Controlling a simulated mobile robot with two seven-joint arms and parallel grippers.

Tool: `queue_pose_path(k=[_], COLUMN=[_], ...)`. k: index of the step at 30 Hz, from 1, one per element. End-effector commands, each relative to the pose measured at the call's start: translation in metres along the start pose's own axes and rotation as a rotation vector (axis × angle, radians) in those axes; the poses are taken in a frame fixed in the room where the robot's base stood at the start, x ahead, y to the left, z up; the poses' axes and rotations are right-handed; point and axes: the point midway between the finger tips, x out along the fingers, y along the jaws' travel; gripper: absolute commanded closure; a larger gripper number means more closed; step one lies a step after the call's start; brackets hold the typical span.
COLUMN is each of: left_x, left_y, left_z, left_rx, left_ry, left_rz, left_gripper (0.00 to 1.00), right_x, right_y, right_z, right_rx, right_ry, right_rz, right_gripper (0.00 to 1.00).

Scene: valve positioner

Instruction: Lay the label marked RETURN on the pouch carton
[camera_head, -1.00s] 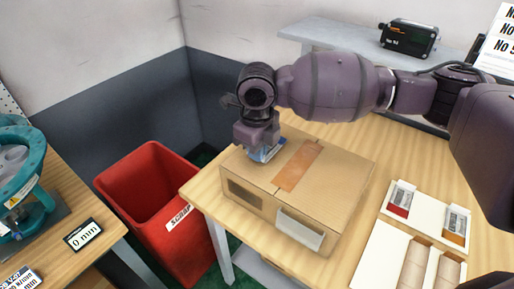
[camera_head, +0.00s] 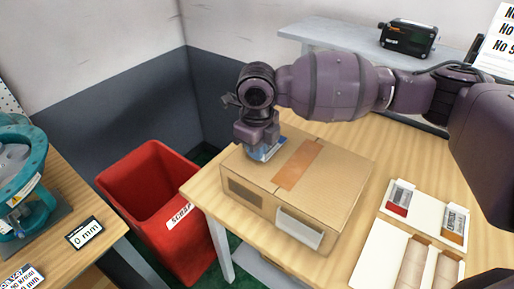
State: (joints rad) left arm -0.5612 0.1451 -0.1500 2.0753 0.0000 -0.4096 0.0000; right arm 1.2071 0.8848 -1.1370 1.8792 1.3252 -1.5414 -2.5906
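The pouch carton (camera_head: 250,192) is a closed brown box with a strip of orange-brown tape across its top, standing on the wooden table. My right gripper (camera_head: 263,146) points down over the carton's top near its far left edge. A small blue and white piece (camera_head: 268,152), perhaps a label, shows right under the gripper, at or very close to the carton top. Its print is not readable, so I cannot tell if it says RETURN. The fingertips are mostly hidden, so their grip is unclear. My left gripper is out of view.
A white holder (camera_head: 426,208) with a red label (camera_head: 399,198) and an orange label (camera_head: 455,224) lies right of the carton. A red scrap bin (camera_head: 160,205) stands left of the table.

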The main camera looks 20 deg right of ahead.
Motion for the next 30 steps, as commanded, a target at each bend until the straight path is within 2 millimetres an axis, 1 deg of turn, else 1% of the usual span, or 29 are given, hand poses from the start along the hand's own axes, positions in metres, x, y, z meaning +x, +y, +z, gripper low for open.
queue_pose_path(k=[17, 23, 24, 30], left_x=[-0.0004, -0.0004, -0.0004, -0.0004], left_y=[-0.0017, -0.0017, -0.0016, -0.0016], left_z=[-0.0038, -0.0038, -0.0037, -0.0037], left_rx=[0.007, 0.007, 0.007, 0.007], left_ry=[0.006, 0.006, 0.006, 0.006], left_rz=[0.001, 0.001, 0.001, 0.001], left_gripper=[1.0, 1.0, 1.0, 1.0], right_x=[0.004, 0.0039, 0.0039, 0.0039], right_y=[0.0001, 0.0001, 0.0001, 0.0001], right_z=[0.0, 0.0, 0.0, 0.0], right_rx=[0.0, 0.0, 0.0, 0.0], right_ry=[0.0, 0.0, 0.0, 0.0], right_rz=[0.0, 0.0, 0.0, 0.0], right_gripper=[1.0, 0.71, 0.69, 0.69])
